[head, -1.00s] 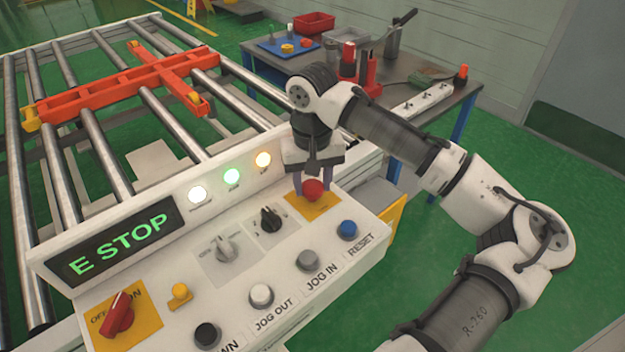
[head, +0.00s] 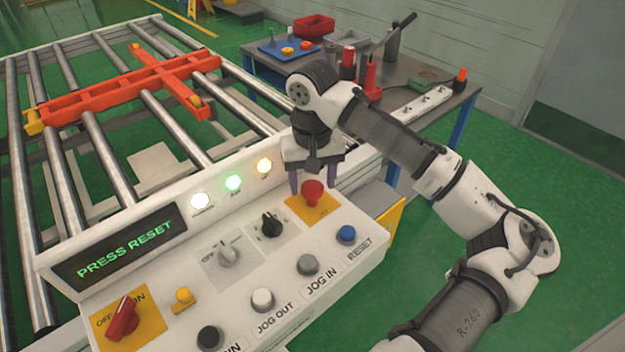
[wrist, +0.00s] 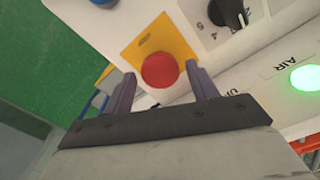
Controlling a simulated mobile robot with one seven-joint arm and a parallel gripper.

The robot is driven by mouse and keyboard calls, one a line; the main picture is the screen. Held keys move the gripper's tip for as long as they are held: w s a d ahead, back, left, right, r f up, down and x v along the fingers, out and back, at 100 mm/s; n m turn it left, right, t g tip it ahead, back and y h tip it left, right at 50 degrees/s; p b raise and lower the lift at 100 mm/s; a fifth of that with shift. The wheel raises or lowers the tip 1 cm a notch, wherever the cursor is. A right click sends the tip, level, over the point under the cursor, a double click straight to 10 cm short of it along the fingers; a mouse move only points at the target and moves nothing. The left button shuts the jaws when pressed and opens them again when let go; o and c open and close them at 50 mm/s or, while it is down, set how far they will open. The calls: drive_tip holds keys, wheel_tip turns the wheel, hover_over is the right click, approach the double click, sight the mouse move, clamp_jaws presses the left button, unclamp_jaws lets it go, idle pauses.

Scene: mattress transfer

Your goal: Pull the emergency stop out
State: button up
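The emergency stop is a red mushroom button (head: 313,190) on a yellow plate (head: 322,212) at the panel's right end. It stands raised, with its neck showing under the cap. The display (head: 120,250) reads "PRESS RESET". My gripper (head: 306,188) is at the button, fingers pointing down. In the wrist view the red cap (wrist: 160,70) lies between and just beyond the fingertips of my gripper (wrist: 163,82). The fingers stand apart, with a gap visible beside the cap on the left.
The blue reset button (head: 346,234) is just right of the stop. Black and grey selector knobs (head: 271,224) are to its left, and a red switch (head: 123,320) is at the far left. Rollers (head: 100,165) carry an orange cross frame (head: 130,88). A tool table (head: 440,107) stands behind my arm.

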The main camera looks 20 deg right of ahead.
sight(313, 186)
drive_tip(key=shift+o, duration=0.5)
drive_tip(key=shift+f, duration=0.1)
wheel_tip(313, 186, up, 14)
drive_tip(key=b, duration=0.1)
drive_tip(key=shift+b, duration=0.3)
drive_tip(key=shift+f, duration=0.1)
